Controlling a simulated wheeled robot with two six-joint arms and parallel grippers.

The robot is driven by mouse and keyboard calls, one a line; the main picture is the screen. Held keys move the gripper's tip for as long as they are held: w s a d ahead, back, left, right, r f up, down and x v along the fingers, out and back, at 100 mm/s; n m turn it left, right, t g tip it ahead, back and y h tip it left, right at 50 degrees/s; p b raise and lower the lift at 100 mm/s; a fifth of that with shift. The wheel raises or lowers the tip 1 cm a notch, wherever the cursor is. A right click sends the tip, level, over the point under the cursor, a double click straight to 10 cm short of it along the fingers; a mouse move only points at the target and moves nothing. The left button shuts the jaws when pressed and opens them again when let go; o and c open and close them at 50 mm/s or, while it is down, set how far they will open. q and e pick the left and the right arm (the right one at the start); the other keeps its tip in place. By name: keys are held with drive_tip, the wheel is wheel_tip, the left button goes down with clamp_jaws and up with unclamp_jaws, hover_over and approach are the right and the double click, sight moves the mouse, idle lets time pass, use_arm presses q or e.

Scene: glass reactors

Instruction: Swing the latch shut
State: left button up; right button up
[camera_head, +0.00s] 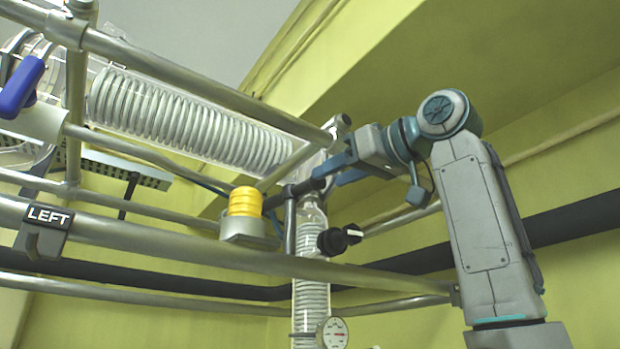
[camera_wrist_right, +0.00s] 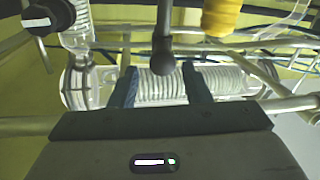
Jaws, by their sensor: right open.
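The latch appears to be a dark lever (camera_head: 302,187) on a dark upright post at the frame's right part in the head view. In the right wrist view its rounded dark end (camera_wrist_right: 163,58) points down from the top of the picture. My right gripper (camera_head: 328,172) is open at the lever's free end. In the right wrist view its two blue fingers (camera_wrist_right: 160,84) stand apart on either side of the lever end, with gaps visible on both sides. No grip on it shows. The lever's pivot is partly hidden. My left gripper is not in view.
A yellow cap (camera_head: 245,201) sits close left of the lever. A black knob (camera_head: 340,238) and glass column (camera_head: 311,285) are below. A glass coil condenser (camera_head: 185,115) lies behind metal rails (camera_head: 150,240). A blue handle (camera_head: 21,86) and LEFT tag (camera_head: 48,216) are left.

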sight(307, 193)
drive_tip(key=p+x, duration=0.2)
drive_tip(key=x, duration=0.5)
drive_tip(key=shift+s+a+f, duration=0.1)
drive_tip(key=shift+s+a, duration=0.05)
drive_tip(key=shift+s, duration=0.05)
drive_tip(key=shift+w, duration=0.1)
drive_tip(key=shift+c, duration=0.4)
clamp_jaws()
